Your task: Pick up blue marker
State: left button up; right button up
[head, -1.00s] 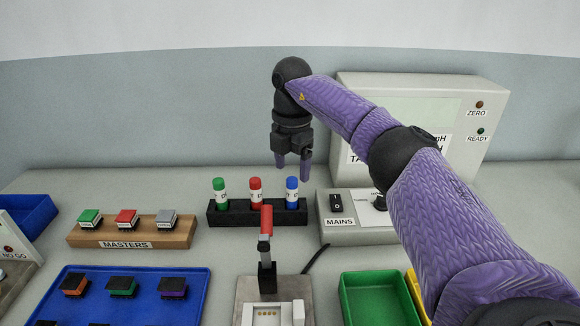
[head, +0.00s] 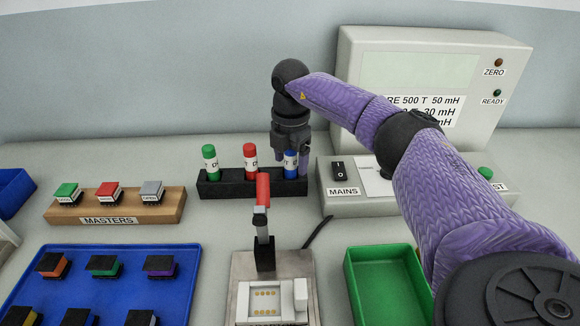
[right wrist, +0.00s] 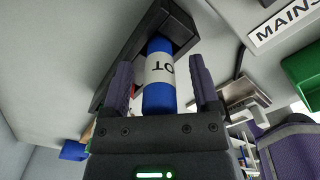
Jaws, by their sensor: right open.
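The blue marker (head: 290,164) stands upright in the right slot of a black rack (head: 236,188) in the head view. It has a white label band. My right gripper (head: 291,160) is lowered over it, with its fingers on either side of the marker. In the right wrist view the blue marker (right wrist: 158,75) lies between the two open fingers (right wrist: 160,85), with small gaps visible beside it. Its top is partly hidden by the gripper in the head view. My left gripper is not in view.
A green marker (head: 210,158) and a red marker (head: 250,160) stand in the same rack. A clamp fixture with a red handle (head: 262,190) stands in front. The mains box (head: 345,200) is close on the right. A green bin (head: 388,285) is at the front right.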

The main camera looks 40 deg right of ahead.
grip_shut()
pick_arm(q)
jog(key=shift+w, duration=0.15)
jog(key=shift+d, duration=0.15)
pick_arm(e)
notch_tip(320, 180, up, 9)
jog(key=p, duration=0.3)
jog(key=shift+r, duration=0.15)
jog(key=shift+r+p, duration=0.35)
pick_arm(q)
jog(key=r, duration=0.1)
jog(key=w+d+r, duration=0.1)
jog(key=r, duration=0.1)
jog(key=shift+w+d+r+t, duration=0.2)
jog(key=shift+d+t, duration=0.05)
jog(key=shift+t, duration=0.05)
pick_arm(e)
jog(key=shift+r, duration=0.1)
